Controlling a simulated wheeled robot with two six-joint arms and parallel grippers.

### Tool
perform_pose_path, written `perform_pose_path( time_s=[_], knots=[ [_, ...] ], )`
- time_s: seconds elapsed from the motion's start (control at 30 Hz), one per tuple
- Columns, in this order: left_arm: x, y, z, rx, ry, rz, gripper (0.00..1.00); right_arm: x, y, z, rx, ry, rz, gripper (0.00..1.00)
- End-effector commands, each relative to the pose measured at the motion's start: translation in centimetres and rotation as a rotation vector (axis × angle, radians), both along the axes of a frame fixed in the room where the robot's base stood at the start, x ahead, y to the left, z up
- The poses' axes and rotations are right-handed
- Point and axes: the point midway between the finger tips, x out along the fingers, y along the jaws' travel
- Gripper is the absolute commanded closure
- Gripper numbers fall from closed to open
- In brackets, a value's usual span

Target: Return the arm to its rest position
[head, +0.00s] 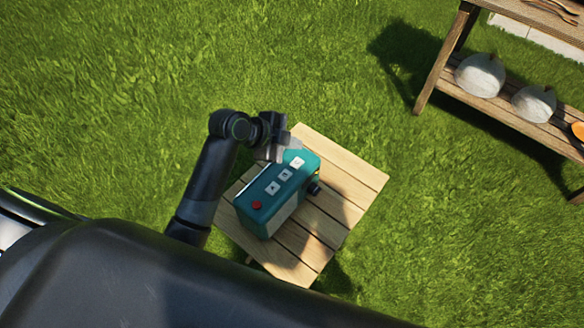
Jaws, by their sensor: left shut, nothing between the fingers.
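My left arm comes in from the lower left, and its gripper (284,150) is shut with nothing in it. The gripper is at the far end of a teal box (264,190), above or beside its top; I cannot tell whether they touch. The box has several white square buttons along its top and a red round button (257,205) at its near end. It stands on a small slatted wooden table (352,177). A dark knob (314,187) sticks out from its right side. My right gripper is not in view.
A wooden shelf unit (436,78) stands on the grass at the upper right, with grey rounded objects (480,75) on its lower board and an orange item (577,131) at the edge. Open grass (120,80) lies left of and beyond the small table.

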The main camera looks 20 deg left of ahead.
Motion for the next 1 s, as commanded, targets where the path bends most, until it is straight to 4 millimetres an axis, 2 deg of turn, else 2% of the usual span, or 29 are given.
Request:
perform_pose_path(
  time_s=[0.37, 0.47, 0.57, 0.73, 1.0],
  knots=[
    [-0.1, 0.0, 0.0, -0.001, 0.003, 0.002, 1.0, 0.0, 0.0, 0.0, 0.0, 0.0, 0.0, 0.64],
    [-0.9, 0.5, -0.6, -0.003, 0.031, 0.04, 1.0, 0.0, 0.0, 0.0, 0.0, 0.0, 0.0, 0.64],
    [-3.2, 1.8, -1.9, -0.012, 0.105, 0.147, 1.0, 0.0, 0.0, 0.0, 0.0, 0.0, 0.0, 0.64],
    [-9.5, 5.2, -4.5, -0.038, 0.283, 0.468, 1.0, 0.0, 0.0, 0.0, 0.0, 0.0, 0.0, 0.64],
    [-18.9, 10.0, -5.7, -0.081, 0.455, 0.973, 1.0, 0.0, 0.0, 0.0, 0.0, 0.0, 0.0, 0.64]
  ],
)
